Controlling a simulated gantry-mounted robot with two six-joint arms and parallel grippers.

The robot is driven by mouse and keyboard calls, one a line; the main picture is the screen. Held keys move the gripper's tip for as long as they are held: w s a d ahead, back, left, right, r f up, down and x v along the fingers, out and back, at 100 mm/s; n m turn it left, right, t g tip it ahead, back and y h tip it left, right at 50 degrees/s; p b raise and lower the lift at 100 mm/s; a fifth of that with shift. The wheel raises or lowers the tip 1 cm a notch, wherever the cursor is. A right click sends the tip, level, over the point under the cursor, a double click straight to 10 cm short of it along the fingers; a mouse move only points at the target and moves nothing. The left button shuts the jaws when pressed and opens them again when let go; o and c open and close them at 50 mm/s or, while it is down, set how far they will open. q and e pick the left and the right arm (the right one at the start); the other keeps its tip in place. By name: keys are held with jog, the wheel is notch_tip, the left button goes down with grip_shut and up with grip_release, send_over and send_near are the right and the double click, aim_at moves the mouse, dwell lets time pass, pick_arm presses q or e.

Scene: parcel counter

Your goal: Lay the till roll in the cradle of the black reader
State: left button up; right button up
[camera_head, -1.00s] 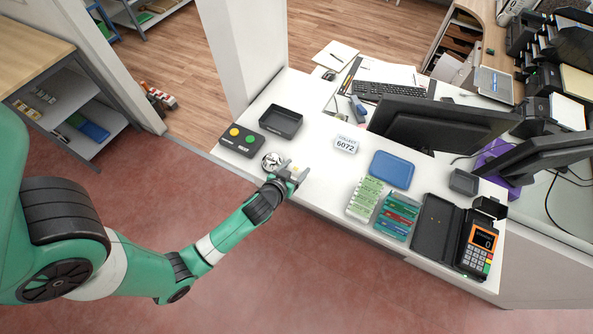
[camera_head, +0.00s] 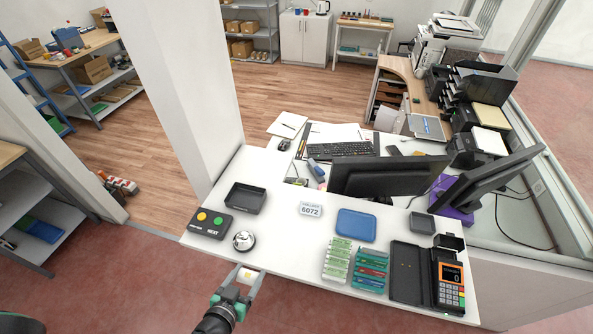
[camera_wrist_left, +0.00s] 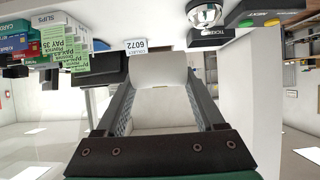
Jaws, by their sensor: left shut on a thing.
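My left gripper (camera_head: 244,280) is shut on the white till roll (camera_head: 247,274), in front of the counter's near edge. In the left wrist view the till roll (camera_wrist_left: 158,72) sits between the two fingers of my left gripper (camera_wrist_left: 160,95). The black reader (camera_head: 449,283), with an orange-framed screen and keypad, stands at the right end of the counter, well to the right of the gripper. A black open-topped holder (camera_head: 450,242) is at its back; I cannot see inside it clearly. My right gripper is not in view.
A bell (camera_head: 243,241), a black button box (camera_head: 210,223) and a black tray (camera_head: 245,198) stand on the left. Slip stacks (camera_head: 338,261), teal-edged packs (camera_head: 371,270), a blue tray (camera_head: 356,225) and an open black case (camera_head: 410,272) lie towards the reader. The counter (camera_head: 285,235) is clear beside the bell.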

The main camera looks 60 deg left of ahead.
pick_arm(q)
jog(key=r+p, duration=0.1)
jog(key=w+r+p, duration=0.1)
jog(key=r+p, duration=0.1)
jog(key=w+r+p, duration=0.1)
jog(key=r+p, duration=0.1)
jog(key=shift+w+d, duration=0.15)
jog(key=w+d+r+m+t+h+p, duration=0.3)
jog(key=w+d+m+h, duration=0.4)
jog(key=d, duration=0.4)
jog(key=shift+w+d+r+m+h+p, duration=0.15)
jog(key=shift+d+r+m+h+p, duration=0.1)
jog(key=shift+r+m+h+p, duration=0.25)
